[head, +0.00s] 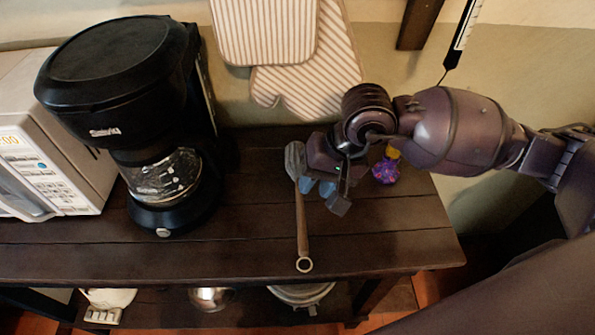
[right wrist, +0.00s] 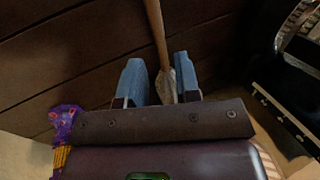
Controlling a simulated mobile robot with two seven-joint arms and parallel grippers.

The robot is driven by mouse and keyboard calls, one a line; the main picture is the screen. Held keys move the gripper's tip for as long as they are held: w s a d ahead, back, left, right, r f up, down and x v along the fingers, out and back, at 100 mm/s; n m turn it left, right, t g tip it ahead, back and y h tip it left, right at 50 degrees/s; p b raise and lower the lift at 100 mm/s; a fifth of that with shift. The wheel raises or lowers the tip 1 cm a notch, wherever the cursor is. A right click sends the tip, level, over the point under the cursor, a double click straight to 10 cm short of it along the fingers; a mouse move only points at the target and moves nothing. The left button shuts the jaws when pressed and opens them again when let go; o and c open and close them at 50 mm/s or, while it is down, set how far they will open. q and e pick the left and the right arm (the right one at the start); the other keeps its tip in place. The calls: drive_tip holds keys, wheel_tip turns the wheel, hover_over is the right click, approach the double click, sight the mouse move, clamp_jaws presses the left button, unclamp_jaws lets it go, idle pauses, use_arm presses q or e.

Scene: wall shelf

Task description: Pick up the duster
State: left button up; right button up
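The duster (head: 302,225) lies on the dark wooden table, its brown handle ending in a ring towards the front edge and its grey head towards the wall. My right gripper (head: 317,187) is low over the table beside the duster's head, fingers pointing down. In the right wrist view, the blue fingers of the right gripper (right wrist: 158,82) are apart, with the duster's neck (right wrist: 161,50) running between them, closer to the right finger. Whether a finger touches it, I cannot tell. Part of the duster's head is hidden behind the gripper in that view. My left gripper is not in view.
A black coffee maker (head: 120,80) and a white microwave (head: 50,160) stand left on the table (head: 395,240). A purple object with a yellow top (head: 386,171) is just right of my gripper. Striped oven mitts (head: 305,85) hang behind. Pots (head: 300,294) sit on the shelf below.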

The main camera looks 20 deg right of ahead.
sight(302, 205)
drive_tip(key=shift+x, duration=3.5)
drive_tip(key=shift+s+d+f, duration=0.1)
clamp_jaws()
